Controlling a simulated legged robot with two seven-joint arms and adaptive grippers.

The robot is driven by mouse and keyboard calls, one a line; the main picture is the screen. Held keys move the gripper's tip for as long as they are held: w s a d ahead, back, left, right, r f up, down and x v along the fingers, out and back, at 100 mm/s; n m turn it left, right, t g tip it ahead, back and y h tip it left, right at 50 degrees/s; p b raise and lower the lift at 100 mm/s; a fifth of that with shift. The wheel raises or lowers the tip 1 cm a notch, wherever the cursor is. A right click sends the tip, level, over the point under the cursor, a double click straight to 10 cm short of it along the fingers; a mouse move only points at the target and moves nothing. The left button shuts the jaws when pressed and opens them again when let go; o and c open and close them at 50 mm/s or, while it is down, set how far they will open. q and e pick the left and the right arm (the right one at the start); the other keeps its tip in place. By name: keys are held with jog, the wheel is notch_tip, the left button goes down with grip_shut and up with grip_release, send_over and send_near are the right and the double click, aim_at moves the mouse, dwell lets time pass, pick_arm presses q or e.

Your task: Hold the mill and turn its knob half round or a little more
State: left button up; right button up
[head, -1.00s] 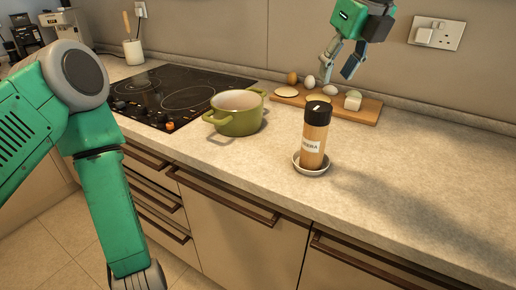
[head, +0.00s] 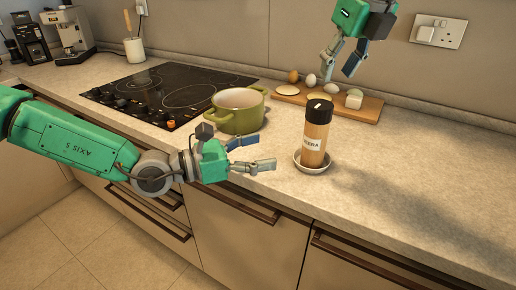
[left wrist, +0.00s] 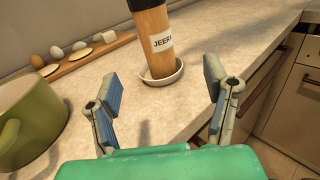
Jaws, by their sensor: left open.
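The mill (head: 315,134) stands upright in a small white dish (head: 312,168) on the counter. It has a light wooden body, a white label and a black knob (head: 319,109) on top. In the left wrist view the mill's body (left wrist: 153,42) is ahead of my fingers, with its top cut off. My left gripper (head: 259,153) is open and empty, left of the mill and apart from it; it also shows in the left wrist view (left wrist: 163,95). My right gripper (head: 344,63) hangs above the back of the counter, beyond the mill, with its fingers spread and nothing between them.
A green pot (head: 237,112) stands close behind my left gripper. A wooden board (head: 366,108) with eggs and other food lies at the back. A black hob (head: 168,91) is at the left. The counter right of the mill is clear.

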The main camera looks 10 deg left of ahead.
aim_at(305, 137)
pick_arm(q)
jog(key=shift+w+a+r, duration=0.1)
jog(key=shift+w+r, duration=0.2)
jog(key=shift+w+d, duration=0.2)
jog(key=shift+w, duration=0.05)
jog(key=x, duration=1.3)
jog(key=shift+w+a, duration=0.1)
grip_shut()
